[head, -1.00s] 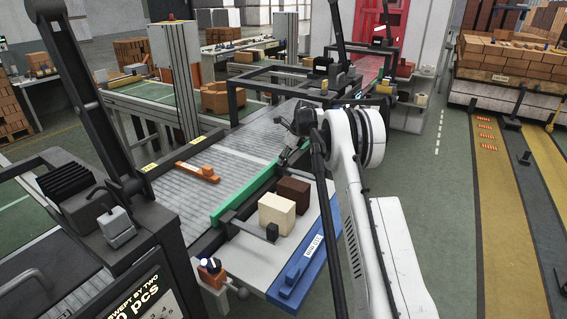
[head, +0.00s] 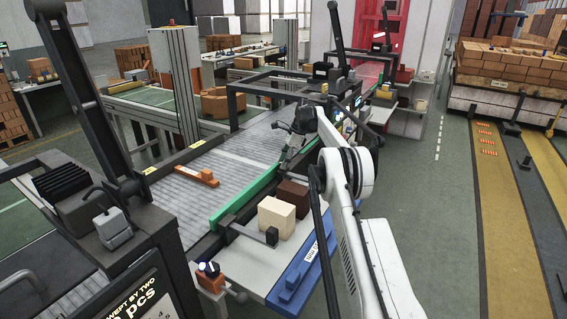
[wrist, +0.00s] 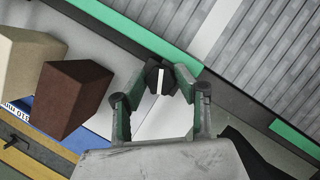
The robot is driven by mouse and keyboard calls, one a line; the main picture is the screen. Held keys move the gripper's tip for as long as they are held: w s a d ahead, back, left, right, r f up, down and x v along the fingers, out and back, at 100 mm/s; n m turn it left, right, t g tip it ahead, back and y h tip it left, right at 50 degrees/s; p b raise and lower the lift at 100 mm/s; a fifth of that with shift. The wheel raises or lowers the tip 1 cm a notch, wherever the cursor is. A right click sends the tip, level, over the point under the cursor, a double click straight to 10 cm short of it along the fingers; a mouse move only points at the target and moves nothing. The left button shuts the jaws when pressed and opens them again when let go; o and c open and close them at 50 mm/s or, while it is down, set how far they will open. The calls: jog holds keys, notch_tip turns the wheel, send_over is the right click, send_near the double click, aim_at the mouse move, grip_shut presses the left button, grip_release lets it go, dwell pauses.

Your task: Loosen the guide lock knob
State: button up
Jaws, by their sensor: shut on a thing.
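The guide lock knob (wrist: 160,80) shows in the wrist view as a dark faceted knob with a white line across its top. My gripper (wrist: 168,79) has its two green-sided fingers closed on either side of it. The knob sits beside the green-edged guide rail (wrist: 140,35). In the head view my gripper (head: 285,163) is at the far part of the green guide rail (head: 240,200), and the knob cannot be made out there.
A cream block (head: 276,220) and a brown block (head: 292,197) stand on the side table near the rail. A dark arm with an upright plate (head: 262,234) reaches beside the cream block. An orange piece (head: 197,177) lies on the roller conveyor (head: 225,165).

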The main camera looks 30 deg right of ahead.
dwell(0.3)
jog(key=o, duration=1.1)
jog(key=shift+v, duration=3.8)
